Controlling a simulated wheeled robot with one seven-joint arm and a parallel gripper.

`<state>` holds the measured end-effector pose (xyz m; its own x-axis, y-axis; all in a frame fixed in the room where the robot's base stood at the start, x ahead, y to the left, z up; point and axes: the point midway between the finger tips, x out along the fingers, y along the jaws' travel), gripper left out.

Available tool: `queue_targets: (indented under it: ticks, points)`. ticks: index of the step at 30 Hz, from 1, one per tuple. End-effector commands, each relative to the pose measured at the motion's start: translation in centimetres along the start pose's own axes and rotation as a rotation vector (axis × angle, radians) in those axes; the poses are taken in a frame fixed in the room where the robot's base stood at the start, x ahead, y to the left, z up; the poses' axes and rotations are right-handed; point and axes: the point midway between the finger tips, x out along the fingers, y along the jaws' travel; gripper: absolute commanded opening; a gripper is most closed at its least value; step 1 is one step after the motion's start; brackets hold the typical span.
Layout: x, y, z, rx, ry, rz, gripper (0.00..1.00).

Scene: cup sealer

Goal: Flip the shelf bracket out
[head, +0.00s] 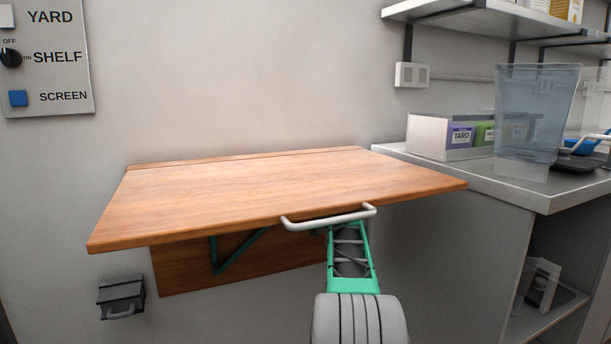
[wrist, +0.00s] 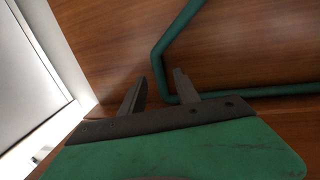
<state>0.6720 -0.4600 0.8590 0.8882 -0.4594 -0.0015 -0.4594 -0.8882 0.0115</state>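The wooden shelf (head: 270,190) is raised and roughly level against the wall, with a pale handle (head: 330,220) on its front edge. The green shelf bracket (head: 241,251) shows under it at the left, close to the wooden back panel (head: 185,268). In the wrist view the bracket (wrist: 176,35) is a bent green bar against brown wood. My gripper (wrist: 159,76) is open, its two dark fingers apart. The bracket's bend shows between and behind the fingers; I cannot tell whether they touch it. In the head view the gripper is hidden beneath the shelf, behind my arm.
A grey counter (head: 545,198) stands at the right with a clear bin (head: 535,110) and a box of packets (head: 427,137). A small dark wall box (head: 121,297) is low at the left. A switch panel (head: 48,75) hangs at the upper left.

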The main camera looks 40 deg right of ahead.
Motion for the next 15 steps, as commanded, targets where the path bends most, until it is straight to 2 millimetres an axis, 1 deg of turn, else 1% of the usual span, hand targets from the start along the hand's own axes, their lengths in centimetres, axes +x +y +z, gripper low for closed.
queue_targets:
  ticks: [1, 3, 6, 9, 15]
  points:
    - [0.9, 0.0, -1.0, 0.0, -0.002, -0.001, 0.38]
    - [1.9, 0.1, -1.0, 0.0, -0.001, 0.0, 0.38]
    - [2.9, 0.1, -0.6, 0.0, 0.0, 0.002, 0.38]
    - [3.3, 0.2, -0.4, 0.0, 0.001, 0.003, 0.38]
    - [3.3, 0.4, -0.2, -0.001, 0.001, 0.005, 0.38]
